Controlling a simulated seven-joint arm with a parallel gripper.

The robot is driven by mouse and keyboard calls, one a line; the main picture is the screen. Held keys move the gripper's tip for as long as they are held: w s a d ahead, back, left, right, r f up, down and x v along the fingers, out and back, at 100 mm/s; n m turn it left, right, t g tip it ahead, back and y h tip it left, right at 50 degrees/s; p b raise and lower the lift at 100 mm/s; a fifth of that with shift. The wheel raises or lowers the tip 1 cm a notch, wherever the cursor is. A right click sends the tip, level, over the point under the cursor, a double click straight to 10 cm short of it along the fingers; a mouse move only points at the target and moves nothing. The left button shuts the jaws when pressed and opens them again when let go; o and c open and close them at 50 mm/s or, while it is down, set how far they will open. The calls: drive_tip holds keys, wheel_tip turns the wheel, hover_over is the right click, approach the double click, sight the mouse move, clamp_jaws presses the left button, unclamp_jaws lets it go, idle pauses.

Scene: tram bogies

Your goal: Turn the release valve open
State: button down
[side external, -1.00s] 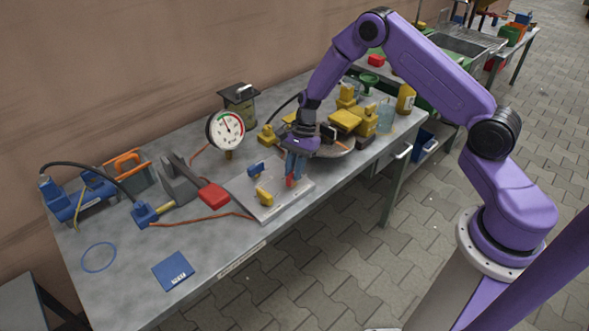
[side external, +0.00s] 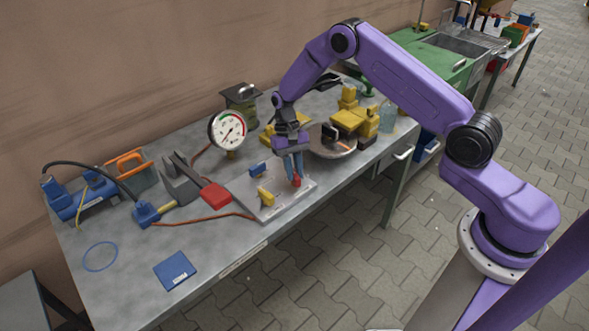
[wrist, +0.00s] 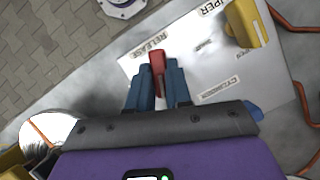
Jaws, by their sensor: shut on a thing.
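The red release valve handle (side external: 297,182) stands on the right part of a light grey panel (side external: 240,190). My gripper (side external: 292,177) reaches down to it with its blue fingers shut around it. In the wrist view, the red handle (wrist: 157,59) sits between the two fingertips (wrist: 158,78), beside the printed word RELEASE. Its lower part is hidden by the fingers. A yellow handle (side external: 265,196) and a blue handle (side external: 257,170) are on the same panel. The yellow handle also shows in the wrist view (wrist: 246,24), near a partly hidden label.
A round pressure gauge (side external: 228,130) stands behind the panel. A red-ended grey lever (side external: 214,195) is to the left. A round metal dish (side external: 333,141) and yellow parts (side external: 350,119) crowd the right. The table's front left is mostly clear around a blue booklet (side external: 174,270).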

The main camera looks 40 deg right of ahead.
drive_tip(key=shift+a+n+h, duration=0.1)
drive_tip(key=shift+n+h, duration=0.7)
drive_tip(key=shift+n, duration=1.4)
drive_tip(key=c, duration=1)
unclamp_jaws()
drive_tip(key=shift+c, duration=0.2)
drive_tip(key=v, duration=1.7)
drive_tip(key=shift+w, duration=0.3)
drive_tip(key=shift+r, duration=0.1)
